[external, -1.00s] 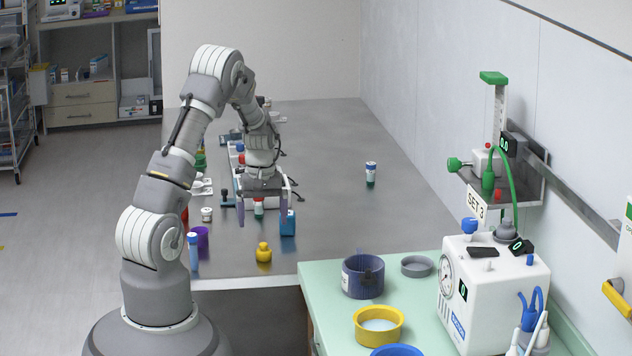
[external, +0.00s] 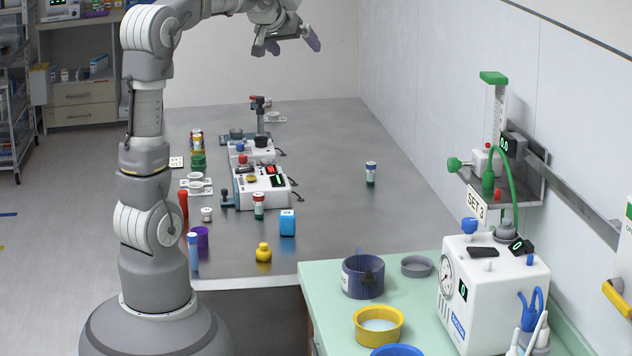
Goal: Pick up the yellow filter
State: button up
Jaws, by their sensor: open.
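A small yellow piece (external: 263,253) with a narrower top stands upright near the front edge of the grey metal table (external: 330,230). A yellow ring-shaped dish (external: 379,326) with a pale inside sits on the green counter (external: 320,310). I cannot tell for certain from the picture which of the two is the filter. My gripper (external: 288,46) is open and empty, raised high above the far part of the table, well away from both yellow things.
A blue box (external: 287,223), a purple cup (external: 201,237) and a green-and-white tube (external: 259,206) stand near the yellow piece. A white device (external: 260,185) lies behind them. A lone bottle (external: 370,174) stands right of centre; the table around it is clear.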

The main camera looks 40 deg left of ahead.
jog(key=s+d+r+m+t, duration=0.1)
jog(key=s+r, duration=0.2)
jog(key=r, duration=0.3)
jog(key=s+d+r+m+t+b, duration=0.1)
jog(key=s+d+r+t, duration=0.1)
jog(key=r, duration=0.4)
jog(key=shift+s+r+t, duration=0.25)
jog(key=shift+s+t, duration=0.05)
jog(key=shift+s, duration=0.25)
jog(key=s+r, duration=0.1)
jog(key=r, duration=0.1)
jog(key=s+d+r+m+t, duration=0.1)
jog(key=s+r, duration=0.1)
jog(key=s+r+t+b, duration=0.1)
jog(key=s+r, duration=0.1)
jog(key=r, duration=0.1)
jog(key=shift+s+d+r+h, duration=0.1)
jog(key=shift+s+d+h, duration=0.15)
jog(key=shift+d+h, duration=0.1)
jog(key=c, duration=0.3)
jog(key=shift+s+r, duration=0.15)
jog(key=shift+r, duration=0.05)
jog(key=shift+c, duration=1)
